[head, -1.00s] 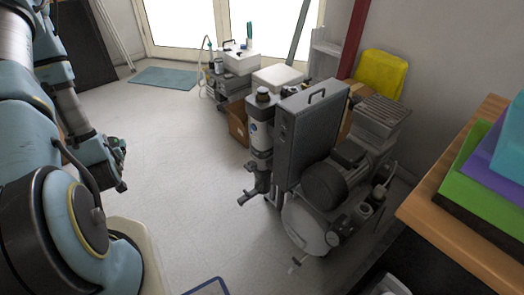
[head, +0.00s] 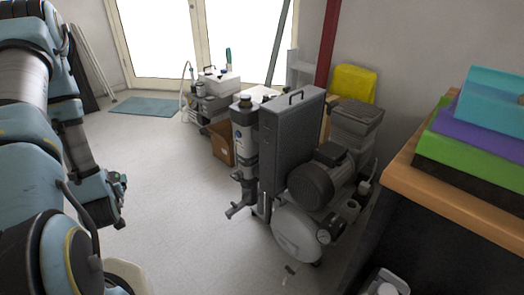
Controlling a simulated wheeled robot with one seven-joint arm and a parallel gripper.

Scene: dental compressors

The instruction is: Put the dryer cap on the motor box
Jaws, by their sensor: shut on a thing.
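In the head view my gripper (head: 118,200) is at the left, at the end of my lowered arm, over open floor and well apart from the compressors. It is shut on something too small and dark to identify. A tall grey box with a top handle (head: 290,140), which looks like the motor box, stands upright on the near compressor. Its top looks clear apart from the handle. I cannot tell whether this is the task's dryer cap.
A black motor (head: 318,184) and a white tank (head: 295,235) belong to the near compressor. A cardboard box (head: 222,143) and a second compressor (head: 212,90) stand behind. A wooden-topped counter (head: 440,185) with coloured boxes is at right. The floor between arm and compressors is clear.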

